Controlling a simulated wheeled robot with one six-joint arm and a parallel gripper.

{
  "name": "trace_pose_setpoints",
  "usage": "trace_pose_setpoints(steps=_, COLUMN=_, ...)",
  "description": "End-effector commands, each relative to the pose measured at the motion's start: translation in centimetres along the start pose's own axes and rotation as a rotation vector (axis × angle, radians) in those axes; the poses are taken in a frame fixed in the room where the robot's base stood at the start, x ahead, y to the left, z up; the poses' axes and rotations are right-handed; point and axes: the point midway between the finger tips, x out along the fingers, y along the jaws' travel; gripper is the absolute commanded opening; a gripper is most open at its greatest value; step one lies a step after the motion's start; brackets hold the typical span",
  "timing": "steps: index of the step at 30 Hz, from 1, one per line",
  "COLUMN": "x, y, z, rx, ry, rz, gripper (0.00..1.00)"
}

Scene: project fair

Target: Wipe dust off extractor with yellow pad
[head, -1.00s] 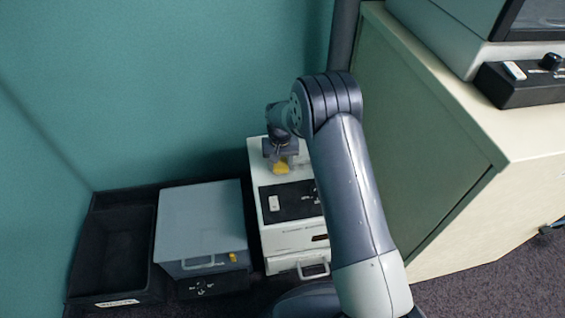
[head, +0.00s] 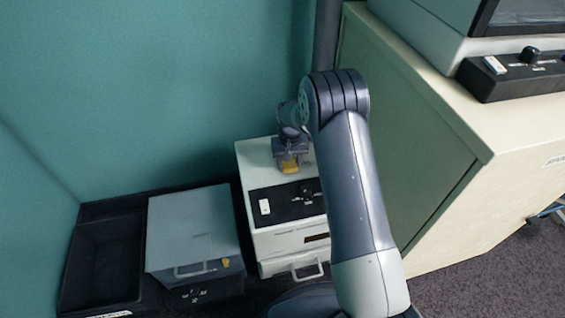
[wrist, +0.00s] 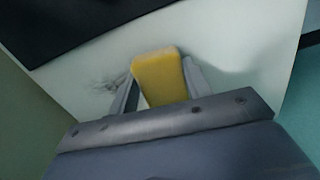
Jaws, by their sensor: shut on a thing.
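The extractor appears to be the white box-shaped machine (head: 262,158) on the floor by the cabinet, with a black control panel on top and a handled drawer in front. My gripper (head: 289,160) is over the rear part of its top and is shut on the yellow pad (head: 289,167). In the wrist view the yellow pad (wrist: 160,77) sits between the two fingers, close over the white top (wrist: 225,50). A dark smudge of dust (wrist: 108,84) shows on the top just left of the pad. Whether the pad touches the surface I cannot tell.
A grey-blue box (head: 195,225) with a handle stands left of the white machine, and a black tray (head: 105,262) lies further left. A cream cabinet (head: 440,195) stands close on the right, carrying another machine (head: 425,35). A teal wall (head: 170,90) is behind.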

Motion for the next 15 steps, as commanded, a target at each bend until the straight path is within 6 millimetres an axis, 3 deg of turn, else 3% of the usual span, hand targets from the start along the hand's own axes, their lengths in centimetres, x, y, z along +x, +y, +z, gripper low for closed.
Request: trace_pose_setpoints(steps=15, x=0.4, y=3.4, z=0.2, rx=0.003, ry=-0.012, rz=0.003, gripper=0.28)
